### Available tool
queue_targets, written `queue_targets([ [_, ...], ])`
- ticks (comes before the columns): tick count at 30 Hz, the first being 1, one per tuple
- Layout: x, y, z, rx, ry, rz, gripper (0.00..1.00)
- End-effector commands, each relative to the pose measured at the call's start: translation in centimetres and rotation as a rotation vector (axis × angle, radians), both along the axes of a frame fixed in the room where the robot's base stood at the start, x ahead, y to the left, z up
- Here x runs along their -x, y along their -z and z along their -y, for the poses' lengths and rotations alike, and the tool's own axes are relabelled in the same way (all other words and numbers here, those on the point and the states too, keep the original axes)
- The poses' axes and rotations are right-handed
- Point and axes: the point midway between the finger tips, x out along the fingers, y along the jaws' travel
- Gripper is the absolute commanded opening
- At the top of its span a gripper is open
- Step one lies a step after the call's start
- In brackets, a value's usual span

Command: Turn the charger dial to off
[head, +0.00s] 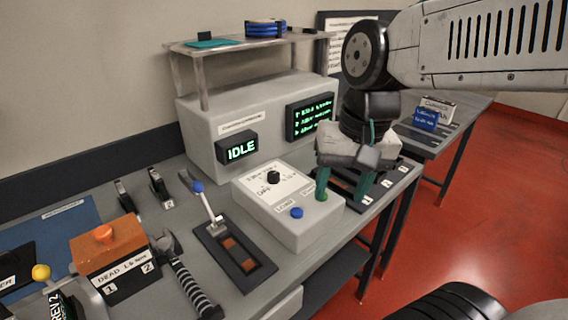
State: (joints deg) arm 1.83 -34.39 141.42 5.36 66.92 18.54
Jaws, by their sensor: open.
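The charger dial (273,177) is a small black knob on the sloped white top of a charger box (291,238). Printed labels surround the dial, one reading OFF; its exact pointer setting is too small to tell.
A lever with a blue knob (197,187) stands left of the box. Behind is a grey cabinet with an IDLE display (237,149) and a green text screen (310,117). An orange-topped box (109,243) and a wrench-like tool (183,276) lie left. Labelled slots (392,177) are right.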

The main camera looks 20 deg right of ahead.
Motion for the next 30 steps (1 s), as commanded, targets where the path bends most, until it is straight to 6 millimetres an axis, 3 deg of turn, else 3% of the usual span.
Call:
queue_targets([
  [3,-5.6,0.1,-0.4,-0.112,0.358,-0.05,0.52],
  [9,-15.0,1.7,-0.1,-0.292,0.991,-0.161,0.52],
  [15,-21.3,4.0,0.8,-0.4,1.43,-0.262,0.52],
  [21,-23.5,5.3,1.1,-0.438,1.59,-0.303,0.52],
  [30,-24.2,9.3,-0.4,-0.437,1.597,-0.308,0.52],
])
